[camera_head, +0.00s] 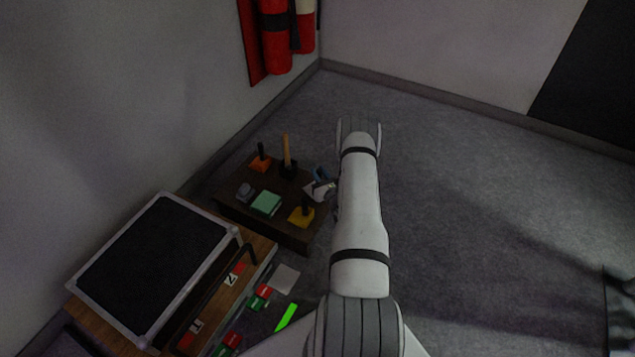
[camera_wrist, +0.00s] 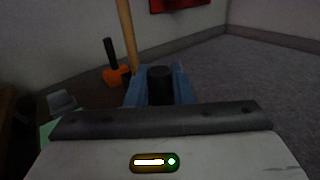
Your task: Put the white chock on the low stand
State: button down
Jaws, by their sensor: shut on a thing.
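The white chock (camera_head: 318,191) shows in the head view at the right edge of the low stand (camera_head: 281,237), a dark brown block. My gripper (camera_head: 322,174), with blue fingers, is at the chock's upper end, partly hidden by my arm. In the wrist view my gripper (camera_wrist: 158,88) is shut on a dark upright post, which appears to be the chock's handle. The chock's white body is hidden there. I cannot tell whether the chock touches the stand top or is held above it.
On the stand are an orange block (camera_head: 260,164) with a black handle, a wooden-handled tool (camera_head: 287,152), a grey piece (camera_head: 244,192), a green box (camera_head: 265,203) and a yellow block (camera_head: 301,217). A workbench (camera_head: 262,245) stands at lower left.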

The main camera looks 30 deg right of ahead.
jog(key=shift+f+b, duration=0.5)
jog(key=shift+f, duration=1.1)
jog(key=shift+f, duration=0.15)
jog(key=c, duration=1.3)
grip_release()
